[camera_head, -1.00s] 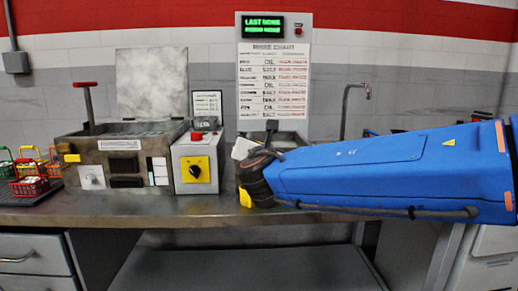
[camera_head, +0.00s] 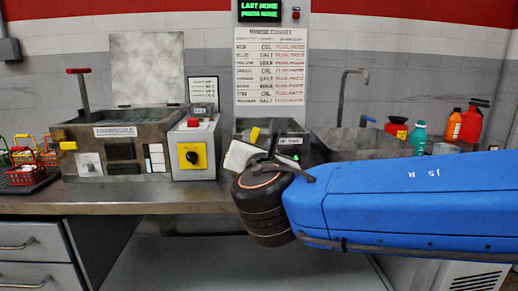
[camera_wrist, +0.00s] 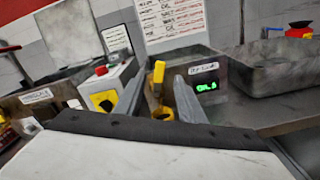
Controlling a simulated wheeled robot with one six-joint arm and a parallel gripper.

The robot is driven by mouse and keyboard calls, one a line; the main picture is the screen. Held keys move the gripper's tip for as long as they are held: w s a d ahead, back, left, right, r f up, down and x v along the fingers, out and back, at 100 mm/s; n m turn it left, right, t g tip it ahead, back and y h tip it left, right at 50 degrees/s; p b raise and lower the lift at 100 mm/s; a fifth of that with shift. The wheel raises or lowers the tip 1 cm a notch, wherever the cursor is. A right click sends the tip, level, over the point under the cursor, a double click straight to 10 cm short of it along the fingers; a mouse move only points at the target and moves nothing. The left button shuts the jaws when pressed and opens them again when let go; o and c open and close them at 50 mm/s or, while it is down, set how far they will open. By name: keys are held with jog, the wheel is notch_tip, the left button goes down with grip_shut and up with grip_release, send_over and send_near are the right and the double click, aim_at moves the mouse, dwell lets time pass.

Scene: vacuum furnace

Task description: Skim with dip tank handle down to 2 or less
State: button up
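The dip tank (camera_head: 291,143) is a dark box on the bench, partly hidden behind my wrist in the head view. In the wrist view its front (camera_wrist: 208,76) has a white label and a lit green readout whose characters are too small to read surely. Its yellow handle (camera_wrist: 158,72) stands upright at the tank's left, and a yellow part also shows in the head view (camera_head: 254,135). My gripper (camera_wrist: 160,85) is open, its two grey fingers apart, with the handle seen between them. I cannot tell whether the fingers touch it.
A control box with a yellow dial (camera_head: 192,155) and a larger tank with a red-topped lever (camera_head: 117,147) stand left. Wire baskets (camera_head: 30,165) are at far left. A sink (camera_head: 360,142) with a tap and several bottles lie right. A chart (camera_head: 270,67) hangs behind.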

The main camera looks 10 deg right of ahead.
jog(key=shift+s, duration=1.95)
jog(key=shift+c, duration=0.2)
